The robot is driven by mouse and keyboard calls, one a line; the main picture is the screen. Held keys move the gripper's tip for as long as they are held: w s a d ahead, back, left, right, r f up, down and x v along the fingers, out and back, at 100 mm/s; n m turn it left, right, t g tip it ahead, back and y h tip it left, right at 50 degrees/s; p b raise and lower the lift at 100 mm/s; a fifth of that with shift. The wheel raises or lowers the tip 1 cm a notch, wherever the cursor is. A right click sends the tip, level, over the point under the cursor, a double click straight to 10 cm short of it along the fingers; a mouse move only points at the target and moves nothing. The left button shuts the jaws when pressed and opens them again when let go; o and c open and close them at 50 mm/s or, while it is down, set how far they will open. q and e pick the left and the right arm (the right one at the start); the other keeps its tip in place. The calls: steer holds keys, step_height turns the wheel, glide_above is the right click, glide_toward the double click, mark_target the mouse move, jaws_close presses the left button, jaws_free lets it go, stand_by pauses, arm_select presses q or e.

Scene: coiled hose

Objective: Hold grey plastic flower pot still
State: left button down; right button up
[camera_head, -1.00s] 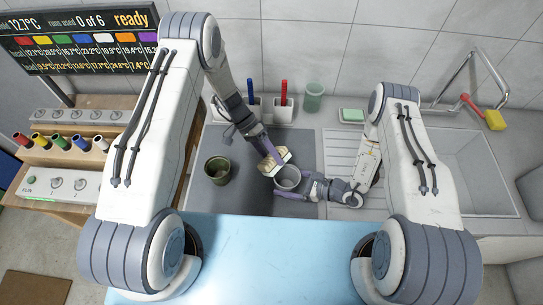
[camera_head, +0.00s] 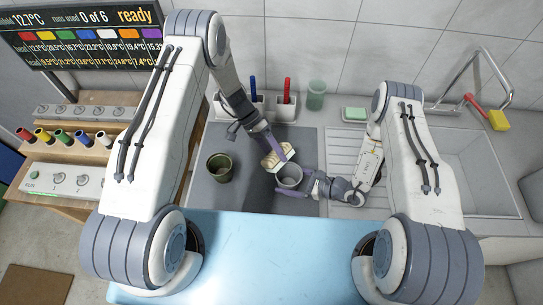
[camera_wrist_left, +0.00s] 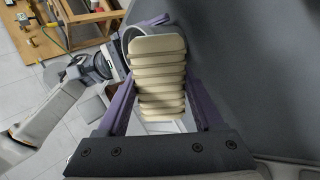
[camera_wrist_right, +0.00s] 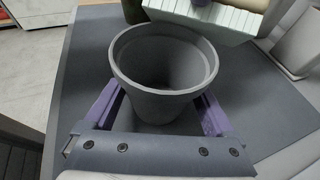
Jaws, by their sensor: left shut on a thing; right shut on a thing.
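The grey plastic flower pot (camera_head: 289,177) stands upright and looks empty over the dark grey surface near the counter's front. My right gripper (camera_head: 306,183) is shut on the pot from the right. In the right wrist view, its purple fingers flank the pot (camera_wrist_right: 166,75), whose open mouth faces up. My left gripper (camera_head: 276,157) is shut on a cream ribbed block with a white ribbed side (camera_wrist_left: 159,75), just behind and above the pot. In the left wrist view the block hides most of the pot. I cannot tell whether block and pot touch.
A dark olive pot (camera_head: 220,168) stands to the left. Holders with a blue and a red handle (camera_head: 287,90), a green cup (camera_head: 316,95) and a soap dish (camera_head: 354,114) line the wall. A sink (camera_head: 460,170) lies at the right.

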mark_target(267, 160)
arm_select(q)
steer(key=shift+s+a, duration=0.5)
steer(key=shift+s, duration=0.2)
steer(key=shift+s+a, duration=0.5)
steer(key=shift+s, duration=0.2)
stand_by(0.5)
steer(key=shift+w+r, duration=0.1)
steer(key=shift+v, duration=2.45)
arm_select(e)
steer(key=o, duration=1)
steer(key=shift+o, duration=0.2)
steer(key=shift+d, duration=0.1)
arm_select(q)
steer(key=shift+f+b, duration=1.05)
arm_select(e)
steer(key=shift+v, duration=2.5)
arm_select(q)
steer(key=shift+f+b, duration=0.55)
arm_select(e)
steer(key=shift+v, duration=1.9)
